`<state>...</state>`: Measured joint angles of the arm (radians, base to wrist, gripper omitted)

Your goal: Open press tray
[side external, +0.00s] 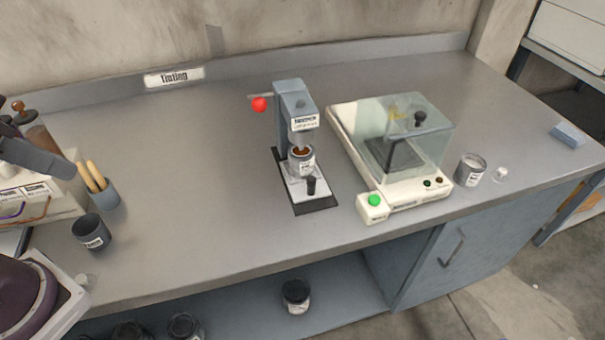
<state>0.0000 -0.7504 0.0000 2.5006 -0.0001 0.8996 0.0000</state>
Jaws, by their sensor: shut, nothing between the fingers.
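A small blue-grey press (290,97) stands upright on the grey bench, near the middle of the side external view. A lever with a red ball (260,104) sticks out to its left. A pale tray (297,191) with a black knob (311,185) at its front lies on the press's dark base. A labelled can (301,160) with brown contents sits under the press head. I cannot tell how far the tray is drawn out. My gripper cannot be made out in this view.
A balance (345,130) with a glass case and a green button (374,200) stands right of the press. A grey tin (470,170) is beyond it. A dark cup (91,231) and a brush pot (103,193) stand left. Bench between is clear.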

